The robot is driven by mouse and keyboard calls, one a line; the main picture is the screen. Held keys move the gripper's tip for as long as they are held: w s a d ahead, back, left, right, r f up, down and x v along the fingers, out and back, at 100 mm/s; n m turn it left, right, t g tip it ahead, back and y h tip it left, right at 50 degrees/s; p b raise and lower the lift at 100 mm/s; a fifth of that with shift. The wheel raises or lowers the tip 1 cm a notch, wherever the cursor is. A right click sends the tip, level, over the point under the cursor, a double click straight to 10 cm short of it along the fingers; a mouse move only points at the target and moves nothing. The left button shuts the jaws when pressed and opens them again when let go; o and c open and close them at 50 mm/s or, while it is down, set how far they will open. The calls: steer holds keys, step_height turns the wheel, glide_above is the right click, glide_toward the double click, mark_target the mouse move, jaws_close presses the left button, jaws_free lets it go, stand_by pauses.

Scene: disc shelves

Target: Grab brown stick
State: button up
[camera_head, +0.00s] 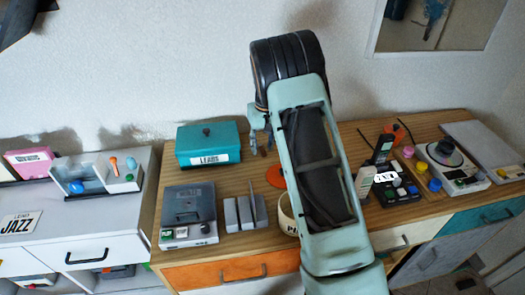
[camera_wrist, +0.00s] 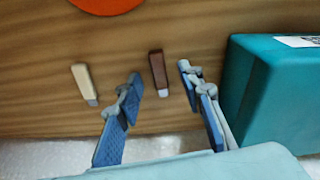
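The brown stick (camera_wrist: 158,69) is a short dark brown bar with a pale end, lying on the wooden tabletop in the wrist view. My gripper (camera_wrist: 160,82) is open, with one blue finger on each side of the stick in that view. The stick appears between the fingertips, and I see no contact; the height gap is hard to judge. In the head view my gripper (camera_head: 260,142) shows partly behind my arm, near the teal box. The stick is not discernible there.
A similar cream stick (camera_wrist: 84,83) lies left of the gripper. A teal box (camera_wrist: 272,92) labelled LEADS stands close on the right; it also shows in the head view (camera_head: 208,152). An orange disc (camera_wrist: 105,4) lies beyond. Grey devices (camera_head: 188,213) stand at the table's front.

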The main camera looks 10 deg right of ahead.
steer(key=c, duration=0.9)
steer(key=shift+r, duration=0.1)
